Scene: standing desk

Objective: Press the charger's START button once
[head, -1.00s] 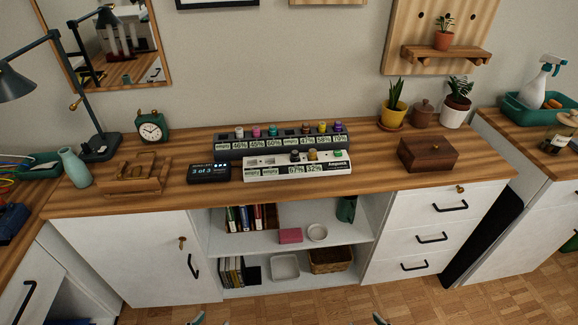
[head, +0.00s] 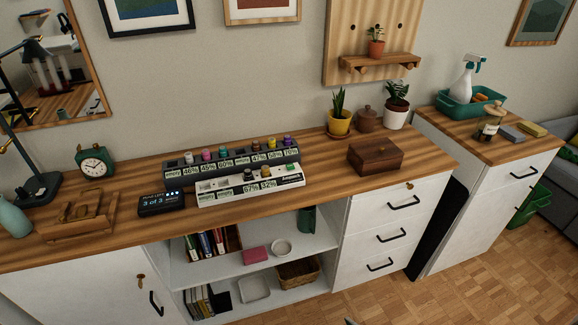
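The charger (head: 250,193) is a long white unit on the wooden desk top, with a row of slots and small percentage labels. A few round cells stand in its slots, among them a dark one (head: 248,174). A small green round part (head: 290,168) sits at its right end; I cannot read whether it is marked START. A dark rack (head: 232,160) with several coloured cells stands directly behind. Only a small dark tip at the bottom edge, probably my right gripper (head: 350,321), shows, far from the charger. My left gripper is out of view.
A black display (head: 161,203) reading "3 of 3" stands left of the charger. A wooden box (head: 375,156) is to its right, and potted plants (head: 340,122) behind that. A wooden stand (head: 80,217) and green clock (head: 95,161) are at left. Desk front before the charger is clear.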

